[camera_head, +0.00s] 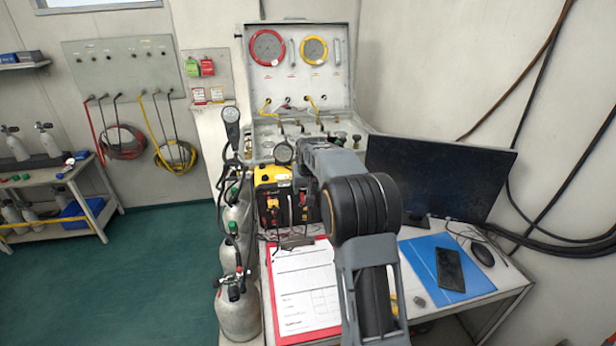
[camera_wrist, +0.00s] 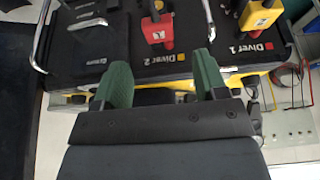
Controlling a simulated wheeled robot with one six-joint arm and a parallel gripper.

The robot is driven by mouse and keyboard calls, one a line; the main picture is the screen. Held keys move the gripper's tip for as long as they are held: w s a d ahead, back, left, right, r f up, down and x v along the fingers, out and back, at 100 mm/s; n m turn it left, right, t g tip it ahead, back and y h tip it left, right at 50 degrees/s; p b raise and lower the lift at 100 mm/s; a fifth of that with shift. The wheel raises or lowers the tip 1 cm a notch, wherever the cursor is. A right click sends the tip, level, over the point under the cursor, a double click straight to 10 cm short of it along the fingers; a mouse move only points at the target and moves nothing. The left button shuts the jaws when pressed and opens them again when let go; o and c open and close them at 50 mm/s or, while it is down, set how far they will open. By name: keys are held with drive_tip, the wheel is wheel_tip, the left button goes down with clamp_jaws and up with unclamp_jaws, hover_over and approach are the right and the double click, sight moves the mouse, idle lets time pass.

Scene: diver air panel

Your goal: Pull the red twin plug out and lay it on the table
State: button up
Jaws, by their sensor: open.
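The red twin plug (camera_wrist: 157,32) sits in the black top panel at the label Diver 2, upper middle of the wrist view. A dark upper part rises from it. My gripper (camera_wrist: 164,76) has its two green fingers wide apart, with nothing between them. The fingertips are just below the plug in the picture and do not enclose it.
A yellow plug (camera_wrist: 262,17) stands at Diver 1, right of the red one. The yellow-black box (camera_head: 271,176) has metal rail handles. On the table are a red clipboard (camera_head: 303,290), a blue folder (camera_head: 422,262), a phone (camera_head: 450,268) and a monitor (camera_head: 440,178).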

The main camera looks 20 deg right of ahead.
drive_tip(key=shift+p+x, duration=0.35)
drive_tip(key=shift+x, duration=2.4)
drive_tip(key=c, duration=1.1)
drive_tip(key=shift+s+a+f+b, duration=0.1)
drive_tip(key=shift+s+a+b, duration=0.05)
drive_tip(key=shift+s+b, duration=0.6)
drive_tip(key=shift+s+a+b, duration=0.2)
drive_tip(key=shift+s+b, duration=0.3)
drive_tip(key=shift+s, duration=0.5)
drive_tip(key=p, duration=0.4)
drive_tip(key=shift+r+p, duration=0.3)
drive_tip(key=shift+r, duration=0.1)
